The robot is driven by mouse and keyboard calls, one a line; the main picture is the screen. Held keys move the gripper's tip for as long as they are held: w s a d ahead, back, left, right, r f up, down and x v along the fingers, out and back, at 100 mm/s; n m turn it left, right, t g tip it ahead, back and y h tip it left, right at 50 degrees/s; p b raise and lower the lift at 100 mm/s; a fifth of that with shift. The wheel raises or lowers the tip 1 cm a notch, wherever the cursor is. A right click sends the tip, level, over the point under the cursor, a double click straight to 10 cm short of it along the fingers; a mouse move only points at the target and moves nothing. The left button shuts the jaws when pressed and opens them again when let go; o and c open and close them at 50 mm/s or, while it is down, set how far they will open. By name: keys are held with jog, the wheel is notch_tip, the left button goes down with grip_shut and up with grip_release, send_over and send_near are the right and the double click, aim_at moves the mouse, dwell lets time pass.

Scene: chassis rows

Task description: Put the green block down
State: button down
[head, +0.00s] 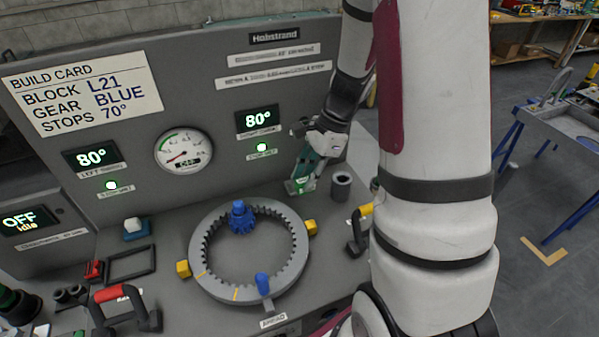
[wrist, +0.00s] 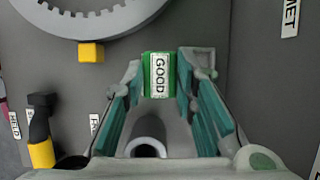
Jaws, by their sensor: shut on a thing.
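In the head view my gripper (head: 301,187) points down at the bench (head: 345,272) by the back panel, with a bit of the green block (head: 308,184) showing. The block is low, at or close to the bench top; I cannot tell whether it touches. The fingers hide its sides.
A grey hollow cylinder (head: 342,184) stands just right of my gripper. A toothed grey ring (head: 202,253) lies to the left, with a blue gear (head: 241,218) inside and yellow blocks (head: 310,227) at its edge. The panel (head: 225,120) rises close behind my gripper.

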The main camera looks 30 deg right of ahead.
jog(key=w, duration=0.2)
jog(key=w+d, duration=0.1)
jog(key=w, duration=0.1)
jog(key=shift+w, duration=0.4)
jog(key=shift+f+p, duration=0.4)
jog(key=shift+f, duration=1.35)
jog(key=shift+f, duration=0.1)
jog(key=c, duration=1.3)
grip_release()
